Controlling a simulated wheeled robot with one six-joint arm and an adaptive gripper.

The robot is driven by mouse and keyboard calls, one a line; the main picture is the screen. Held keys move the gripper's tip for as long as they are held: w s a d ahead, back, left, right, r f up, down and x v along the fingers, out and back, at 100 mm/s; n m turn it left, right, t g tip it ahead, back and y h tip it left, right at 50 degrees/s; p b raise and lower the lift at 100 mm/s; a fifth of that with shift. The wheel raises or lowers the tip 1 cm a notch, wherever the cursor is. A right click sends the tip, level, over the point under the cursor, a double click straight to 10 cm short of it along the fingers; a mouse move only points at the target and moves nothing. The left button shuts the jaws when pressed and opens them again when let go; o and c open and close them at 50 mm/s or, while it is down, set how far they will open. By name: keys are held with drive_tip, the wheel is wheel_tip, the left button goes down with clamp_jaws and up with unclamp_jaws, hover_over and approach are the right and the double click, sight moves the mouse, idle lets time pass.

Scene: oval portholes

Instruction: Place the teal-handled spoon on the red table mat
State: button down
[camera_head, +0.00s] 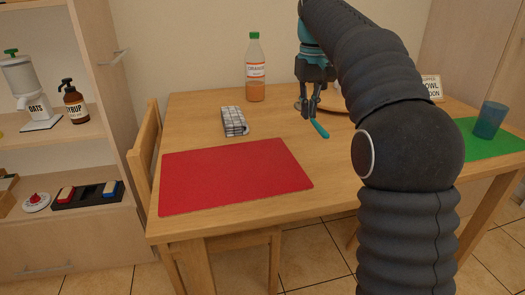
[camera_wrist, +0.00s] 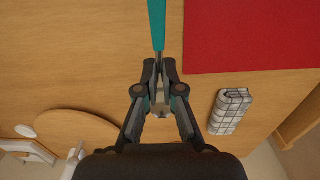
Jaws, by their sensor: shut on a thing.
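The teal-handled spoon (camera_head: 320,129) is held in my gripper (camera_head: 311,108), above the wooden table and to the right of the far right part of the red mat. In the wrist view my gripper (camera_wrist: 159,66) is shut on the spoon, and its teal handle (camera_wrist: 156,25) points up the picture, away from the fingers. The spoon's bowl is mostly hidden between the fingers. The red table mat (camera_head: 235,175) lies flat and bare at the front left of the table. It also shows in the wrist view (camera_wrist: 250,36), beside the spoon handle and apart from it.
A checked folded cloth (camera_head: 234,121) lies behind the mat. An orange bottle (camera_head: 256,75) stands at the back. A round wooden board (camera_wrist: 85,128) lies near my gripper. A green mat (camera_head: 478,139) with a teal cup (camera_head: 490,120) and a small sign (camera_head: 432,87) are at right.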

hover_over(276, 157)
wheel_tip(276, 157, down, 5)
drive_tip(key=shift+f+b, duration=0.1)
drive_tip(key=shift+b, duration=0.25)
drive_tip(key=shift+f+b, duration=0.35)
drive_tip(key=shift+f, duration=1.6)
drive_tip(key=shift+f, duration=0.2)
drive_tip(key=c, duration=1.3)
unclamp_jaws()
drive_tip(key=shift+r, duration=0.1)
wheel_tip(276, 157, up, 12)
drive_tip(key=shift+r+p, duration=0.15)
drive_tip(key=shift+p, duration=0.55)
